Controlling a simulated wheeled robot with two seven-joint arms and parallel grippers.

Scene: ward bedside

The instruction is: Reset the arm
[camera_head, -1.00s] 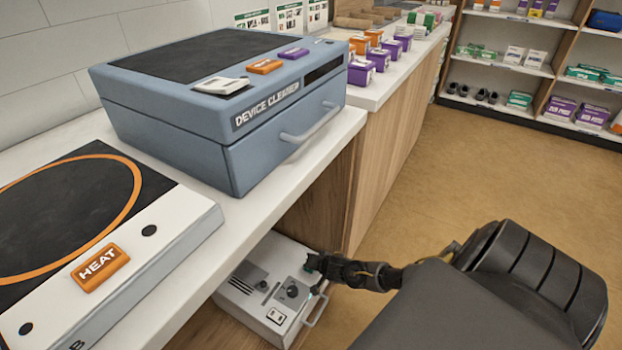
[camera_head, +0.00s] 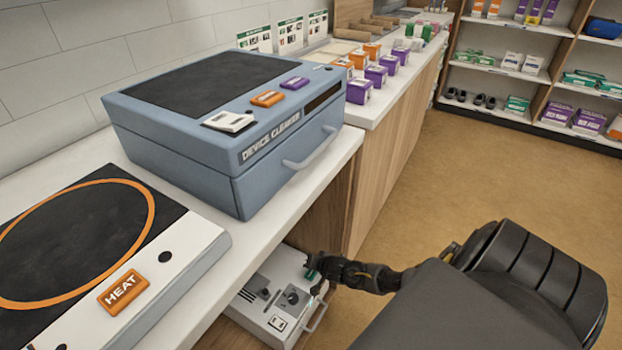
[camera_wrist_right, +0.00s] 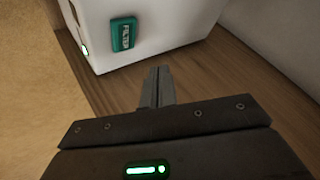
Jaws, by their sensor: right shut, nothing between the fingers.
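My right gripper (camera_head: 318,268) is at the end of my right arm, in front of the counter and over the light grey machine (camera_head: 283,297) on the low shelf. In the right wrist view its fingers (camera_wrist_right: 158,75) are together with nothing between them. My left gripper is out of view.
The blue device cleaner (camera_head: 185,165) with a handle stands on the white counter. Several small boxes (camera_head: 359,91) line the counter farther back. The brown floor (camera_head: 480,180) at right is clear.

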